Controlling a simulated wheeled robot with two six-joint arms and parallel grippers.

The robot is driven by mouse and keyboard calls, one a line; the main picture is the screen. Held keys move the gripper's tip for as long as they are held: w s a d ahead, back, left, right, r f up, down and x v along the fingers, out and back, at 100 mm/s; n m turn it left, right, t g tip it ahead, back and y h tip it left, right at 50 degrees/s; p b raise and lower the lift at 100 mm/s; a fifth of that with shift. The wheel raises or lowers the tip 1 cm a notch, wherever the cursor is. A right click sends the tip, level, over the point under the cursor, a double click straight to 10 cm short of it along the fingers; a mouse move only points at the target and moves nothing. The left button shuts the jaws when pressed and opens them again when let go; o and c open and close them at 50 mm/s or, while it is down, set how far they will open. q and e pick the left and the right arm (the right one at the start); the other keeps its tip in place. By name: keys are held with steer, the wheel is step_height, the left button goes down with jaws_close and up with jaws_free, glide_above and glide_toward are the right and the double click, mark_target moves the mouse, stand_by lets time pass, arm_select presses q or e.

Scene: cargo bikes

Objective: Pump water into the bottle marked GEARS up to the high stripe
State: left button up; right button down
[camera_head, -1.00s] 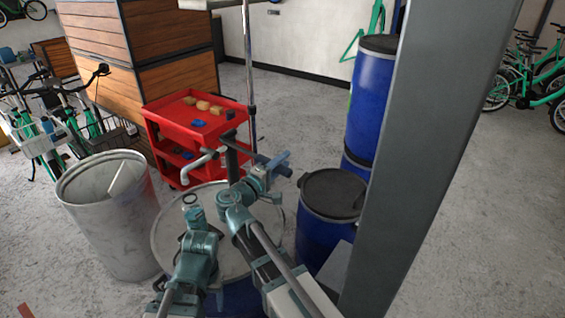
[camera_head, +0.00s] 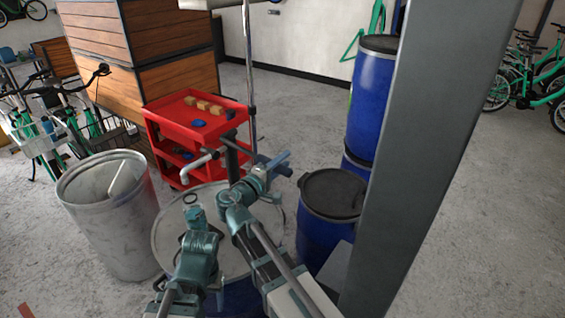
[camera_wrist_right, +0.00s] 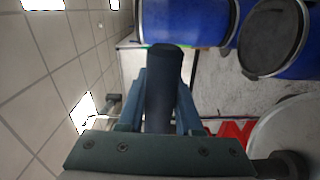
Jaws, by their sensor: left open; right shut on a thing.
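A dark pump with a grey, bent spout (camera_head: 199,166) and an upright post (camera_head: 231,156) stands at the pale-topped drum (camera_head: 168,241) in the head view. My right gripper (camera_head: 276,164) is shut on the pump's dark handle, to the right of the post. In the right wrist view the dark round handle (camera_wrist_right: 163,92) sits between its two blue fingers. My left gripper (camera_head: 193,207) is open over the drum top, below the spout in the picture. A small ring shows at its tips; I cannot tell what it belongs to. No GEARS mark, stripe or water level can be made out.
A red cart (camera_head: 192,120) with small blocks stands behind the drum. An open grey bin (camera_head: 108,215) is at the left. Blue barrels (camera_head: 372,95) and a lidded blue drum (camera_head: 333,200) stand at the right, beside a grey pillar (camera_head: 425,150).

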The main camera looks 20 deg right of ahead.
step_height(320, 180, up, 4)
steer(key=n+p, duration=0.1)
steer(key=p, duration=0.2)
steer(key=shift+f+n, duration=0.25)
steer(key=shift+n, duration=0.15)
steer(key=c, duration=0.6)
jaws_free()
steer(key=shift+a, duration=0.1)
